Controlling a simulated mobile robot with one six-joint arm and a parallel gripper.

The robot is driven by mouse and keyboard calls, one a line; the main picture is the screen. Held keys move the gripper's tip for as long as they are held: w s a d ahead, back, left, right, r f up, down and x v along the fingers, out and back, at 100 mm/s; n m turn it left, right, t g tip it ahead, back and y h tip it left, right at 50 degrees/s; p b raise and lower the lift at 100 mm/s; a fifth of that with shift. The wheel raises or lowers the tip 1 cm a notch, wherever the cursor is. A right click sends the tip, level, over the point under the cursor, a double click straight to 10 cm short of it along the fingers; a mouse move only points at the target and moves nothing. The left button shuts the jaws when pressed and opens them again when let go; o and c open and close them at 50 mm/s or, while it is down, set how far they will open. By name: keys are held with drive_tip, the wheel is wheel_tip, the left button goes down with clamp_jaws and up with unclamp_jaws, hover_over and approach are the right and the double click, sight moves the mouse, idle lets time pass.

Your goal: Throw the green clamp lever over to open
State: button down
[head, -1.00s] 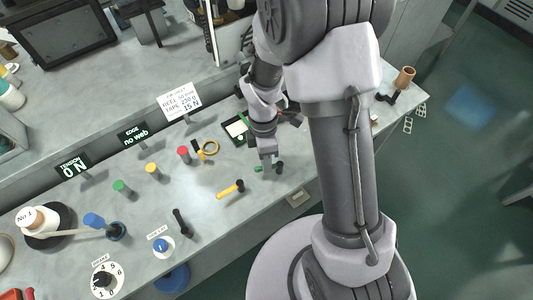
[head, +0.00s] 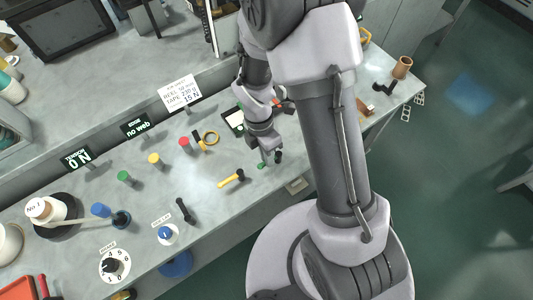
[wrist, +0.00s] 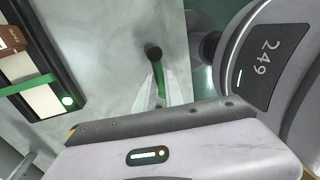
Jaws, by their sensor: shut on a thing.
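The green clamp lever (wrist: 160,88) with its black knob (wrist: 154,52) lies between the fingers in the wrist view. In the head view a green piece (head: 261,166) and a dark knob (head: 278,157) show on either side of my fingertips, near the bench's front edge. My gripper (head: 269,158) points down at the lever and is shut on it. The fingers also show in the wrist view (wrist: 164,86), pale and either side of the green bar. The lever's lower end and pivot are hidden by the gripper body.
A tray with a green strip (wrist: 30,86) lies beside the gripper. A yellow-handled tool (head: 231,178) lies to the left on the bench (head: 215,205). Red (head: 184,142), yellow (head: 154,159) and green (head: 124,176) knobs stand further left. A brown cup (head: 402,67) stands at the far right.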

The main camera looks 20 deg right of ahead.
drive_tip(key=c, duration=1.4)
unclamp_jaws()
drive_tip(key=shift+c, duration=0.2)
drive_tip(key=w+r+p, duration=0.1)
drive_tip(key=r+p, duration=0.2)
drive_tip(key=r, duration=0.5)
drive_tip(key=w+a+r+p, duration=0.1)
drive_tip(key=w+r+p, duration=0.1)
drive_tip(key=r, duration=0.7)
drive_tip(key=shift+p, duration=0.5)
drive_tip(key=shift+w+r, duration=0.1)
